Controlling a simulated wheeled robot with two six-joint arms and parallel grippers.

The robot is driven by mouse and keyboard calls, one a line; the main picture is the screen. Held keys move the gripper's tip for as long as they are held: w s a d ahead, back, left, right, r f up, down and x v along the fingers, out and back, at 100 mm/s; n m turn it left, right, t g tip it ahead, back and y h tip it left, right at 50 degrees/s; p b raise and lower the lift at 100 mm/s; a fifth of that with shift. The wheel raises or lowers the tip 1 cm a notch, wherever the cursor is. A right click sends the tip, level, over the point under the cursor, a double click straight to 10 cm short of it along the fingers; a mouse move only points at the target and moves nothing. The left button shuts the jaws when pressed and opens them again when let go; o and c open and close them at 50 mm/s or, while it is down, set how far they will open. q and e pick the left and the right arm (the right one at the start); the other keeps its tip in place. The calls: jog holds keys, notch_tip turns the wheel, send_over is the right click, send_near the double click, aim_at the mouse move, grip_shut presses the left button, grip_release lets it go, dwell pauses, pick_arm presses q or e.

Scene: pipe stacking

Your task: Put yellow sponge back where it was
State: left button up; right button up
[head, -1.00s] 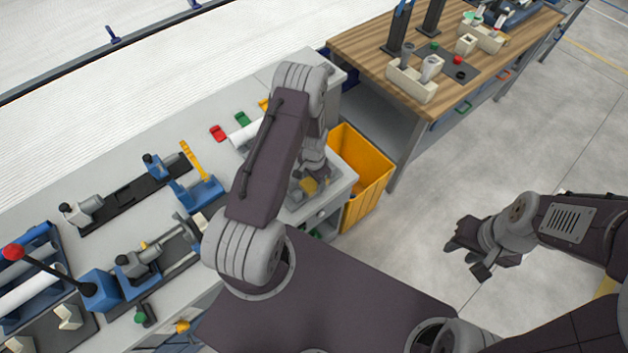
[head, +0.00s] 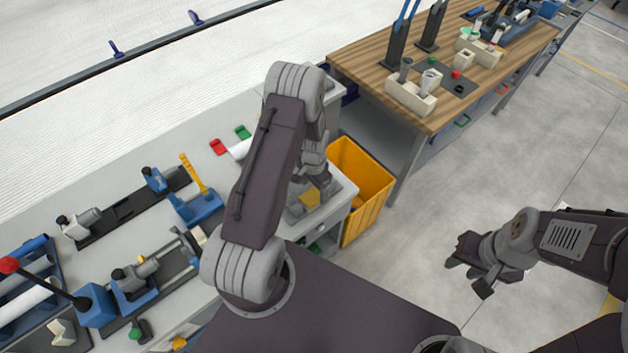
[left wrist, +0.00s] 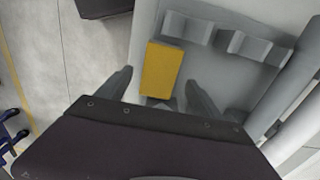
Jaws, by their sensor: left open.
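The yellow sponge (head: 310,198) lies on the grey holder at the right end of the grey bench, partly hidden by my left gripper. In the left wrist view the sponge (left wrist: 163,70) lies flat beside grey notched blocks. My left gripper (head: 318,185) is over this end of the bench. In the left wrist view its fingers (left wrist: 160,85) are apart, one on each side of the sponge, with gaps between them and it. My right gripper (head: 472,272) hangs empty over the bare floor, its fingers apart.
A yellow bin (head: 372,200) stands right beside the bench end. A wooden-topped table (head: 355,62) with tools is behind it. Blue clamps (head: 198,208), a red-knobbed lever (head: 45,283) and a white pipe (head: 240,150) are on the bench. Floor at the right is clear.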

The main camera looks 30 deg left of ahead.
aim_at(314, 195)
pick_arm(q)
jog(key=s+d+r+n, duration=0.1)
jog(key=s+d+r, duration=0.1)
jog(key=r, duration=0.5)
jog(key=s+d+r+n, duration=0.1)
jog(key=s+d+r, duration=0.1)
jog(key=r, duration=0.5)
jog(key=s+d+r+n+t+b, duration=0.1)
jog(key=s+d+n+b, duration=0.1)
jog(key=s, duration=0.6)
jog(key=shift+s+d+r+n+b, duration=0.3)
jog(key=shift+s+d+n+b, duration=0.1)
jog(key=shift+d+b, duration=0.55)
jog(key=shift+a, duration=0.15)
